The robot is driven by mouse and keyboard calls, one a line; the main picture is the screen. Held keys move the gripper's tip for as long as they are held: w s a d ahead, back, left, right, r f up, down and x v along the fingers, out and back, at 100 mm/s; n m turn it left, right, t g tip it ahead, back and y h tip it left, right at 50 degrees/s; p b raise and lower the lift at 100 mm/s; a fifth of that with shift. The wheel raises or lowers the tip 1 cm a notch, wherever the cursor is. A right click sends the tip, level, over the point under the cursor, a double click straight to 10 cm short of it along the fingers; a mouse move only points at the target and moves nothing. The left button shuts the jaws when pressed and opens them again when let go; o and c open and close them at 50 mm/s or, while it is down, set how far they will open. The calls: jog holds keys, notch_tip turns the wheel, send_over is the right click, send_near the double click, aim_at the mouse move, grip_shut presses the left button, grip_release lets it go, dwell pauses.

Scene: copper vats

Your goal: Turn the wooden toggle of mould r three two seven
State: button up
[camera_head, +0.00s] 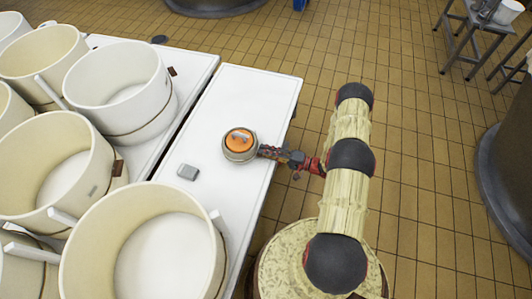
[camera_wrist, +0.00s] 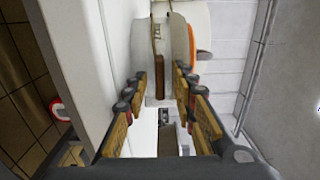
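A small round mould (camera_head: 240,145) with an orange top stands on the white bench, apart from the big white moulds. In the wrist view its pale wall (camera_wrist: 172,28) and orange edge (camera_wrist: 204,30) fill the top middle. A narrow brown wooden toggle (camera_wrist: 157,78) runs down the wall. My gripper (camera_head: 261,151) is at the right side of the small mould. In the wrist view my gripper (camera_wrist: 163,84) is open, one finger on each side of the toggle, with gaps showing. No mould number is readable.
Several big white moulds (camera_head: 120,90) crowd the left, some with brown toggles. A dark vat (camera_head: 508,185) stands at the right. Tiled floor between is clear.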

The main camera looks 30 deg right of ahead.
jog(key=shift+c, duration=1.2)
jog(key=c, duration=0.4)
jog(key=shift+m, duration=0.4)
jog(key=m, duration=0.3)
jog(key=shift+m, duration=0.4)
jog(key=m, duration=0.3)
jog(key=shift+m+b, duration=0.3)
jog(key=shift+b, duration=0.1)
jog(key=m, duration=0.9)
jog(key=shift+m, duration=0.3)
